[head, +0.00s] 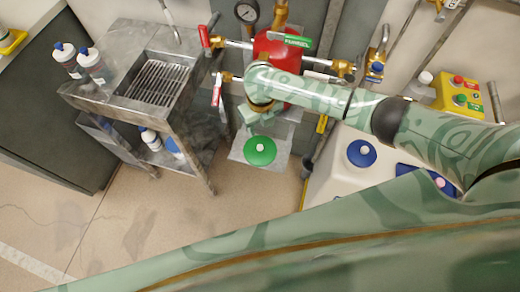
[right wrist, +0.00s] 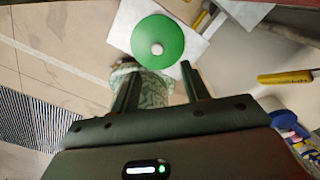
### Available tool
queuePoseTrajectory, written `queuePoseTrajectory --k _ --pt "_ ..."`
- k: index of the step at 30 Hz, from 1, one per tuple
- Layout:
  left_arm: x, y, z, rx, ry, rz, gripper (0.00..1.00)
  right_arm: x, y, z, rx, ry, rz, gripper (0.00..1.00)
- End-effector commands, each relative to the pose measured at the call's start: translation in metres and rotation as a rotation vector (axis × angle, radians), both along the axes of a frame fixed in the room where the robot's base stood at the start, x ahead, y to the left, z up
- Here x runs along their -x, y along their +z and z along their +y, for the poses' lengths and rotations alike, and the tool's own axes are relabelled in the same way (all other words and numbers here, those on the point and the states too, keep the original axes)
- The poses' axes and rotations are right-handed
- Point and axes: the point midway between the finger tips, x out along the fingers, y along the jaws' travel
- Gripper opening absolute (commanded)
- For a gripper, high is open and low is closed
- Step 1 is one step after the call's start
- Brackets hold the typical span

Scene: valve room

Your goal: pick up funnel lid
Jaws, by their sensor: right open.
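The funnel lid (head: 268,153) is a round green disc with a small white knob at its centre. It rests on a pale square plate (head: 238,151) below the red valve body. In the right wrist view the lid (right wrist: 157,30) lies beyond the fingertips, with the plate (right wrist: 121,32) under it. My right gripper (head: 254,118) is just above the lid in the head view, apart from it. Its two fingers (right wrist: 161,70) are spread with nothing between them touching. My left gripper is not in view.
Red valve piping (head: 278,50) with a green-handled lever (head: 297,41) stands behind. A metal sink cart (head: 110,40) with bottles is at left. A white tank with a blue cap (head: 361,153) is at right. Floor in front of the cart is clear.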

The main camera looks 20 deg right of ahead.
Motion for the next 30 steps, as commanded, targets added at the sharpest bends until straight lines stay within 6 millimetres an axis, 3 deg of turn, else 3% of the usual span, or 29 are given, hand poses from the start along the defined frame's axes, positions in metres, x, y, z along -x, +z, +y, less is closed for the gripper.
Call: queuePoseTrajectory --k 1,6,14,21,29,30 --pt "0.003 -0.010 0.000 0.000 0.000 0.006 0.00 0.002 -0.017 0.000 0.001 0.001 0.007 0.46" --pt "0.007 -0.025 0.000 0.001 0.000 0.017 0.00 0.002 -0.049 0.001 -0.002 -0.001 0.006 0.46" --pt "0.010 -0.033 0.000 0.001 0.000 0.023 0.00 0.004 -0.067 0.002 -0.003 -0.002 0.003 0.46" --pt "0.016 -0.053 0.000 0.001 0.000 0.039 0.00 0.009 -0.108 0.005 -0.001 -0.002 0.003 0.46" --pt "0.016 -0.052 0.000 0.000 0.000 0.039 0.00 0.007 -0.109 0.005 -0.002 -0.002 -0.002 0.46" --pt "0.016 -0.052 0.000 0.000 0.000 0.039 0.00 0.007 -0.109 0.005 -0.002 -0.002 -0.002 0.34"
